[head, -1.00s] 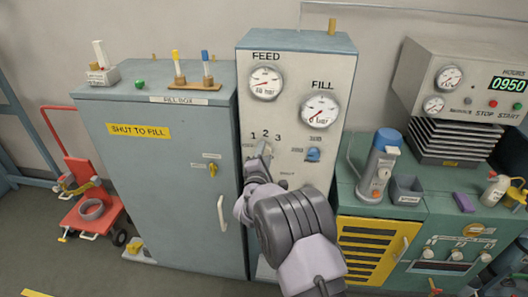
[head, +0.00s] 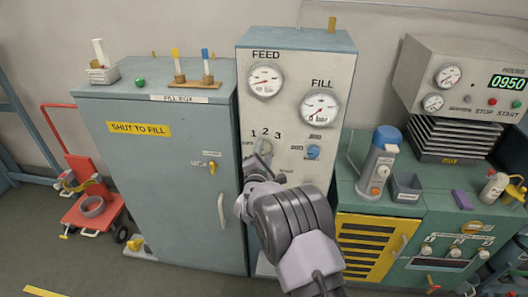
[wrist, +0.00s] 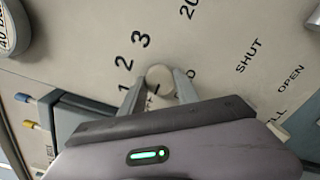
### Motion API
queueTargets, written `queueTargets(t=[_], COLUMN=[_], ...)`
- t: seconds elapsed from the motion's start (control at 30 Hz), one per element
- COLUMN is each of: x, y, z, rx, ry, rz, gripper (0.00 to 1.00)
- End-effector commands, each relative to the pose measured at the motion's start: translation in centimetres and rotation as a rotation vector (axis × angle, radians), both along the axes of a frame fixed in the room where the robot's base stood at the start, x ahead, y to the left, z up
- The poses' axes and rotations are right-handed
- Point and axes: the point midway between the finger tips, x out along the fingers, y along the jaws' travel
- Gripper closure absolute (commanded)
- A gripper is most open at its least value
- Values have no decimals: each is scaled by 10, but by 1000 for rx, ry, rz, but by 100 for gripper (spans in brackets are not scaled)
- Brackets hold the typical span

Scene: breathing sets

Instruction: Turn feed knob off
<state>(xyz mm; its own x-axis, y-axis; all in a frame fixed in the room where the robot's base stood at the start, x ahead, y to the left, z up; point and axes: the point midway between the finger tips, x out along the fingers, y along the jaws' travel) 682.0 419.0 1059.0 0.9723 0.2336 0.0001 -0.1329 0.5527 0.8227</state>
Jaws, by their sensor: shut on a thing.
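The feed knob is a small pale round knob on the front of the grey panel, below the FEED gauge (head: 265,82) and the marks 1, 2, 3. In the head view the knob (head: 264,146) shows just above my gripper (head: 262,158). In the wrist view the round knob (wrist: 160,77) sits between the two fingers of my gripper (wrist: 159,88), one on each side. My gripper is shut on it. A 0 mark is just right of the knob in the wrist view. My arm hides the panel below.
A blue knob (head: 313,152) is to the right, under the FILL gauge (head: 319,107). The fill box (head: 165,190) stands close on the left, with a yellow knob (head: 212,168) and a handle. A green bench (head: 350,190) is on the right.

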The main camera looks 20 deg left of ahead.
Motion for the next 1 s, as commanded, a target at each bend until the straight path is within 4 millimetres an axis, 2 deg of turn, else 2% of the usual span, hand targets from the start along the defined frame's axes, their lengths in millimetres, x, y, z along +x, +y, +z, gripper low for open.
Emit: queueTargets(t=[0.03, 0.1, 0.13, 0.43, 0.53, 0.67, 0.9, 1.0], x=[0, 0, 0, -1, -10, -40, -119, -143], y=[0, 0, 0, 0, -2, -8, -27, -34], z=[0, 0, 0, 0, 0, 2, 1, 1], rx=[-1, -1, -1, 0, 0, -3, -4, -3], ry=[0, 0, 0, 0, 2, 3, 2, 2], rz=[0, 0, 0, 0, 1, 3, 4, 3], gripper=[57, 43, 41, 41, 41, 41, 41, 41])
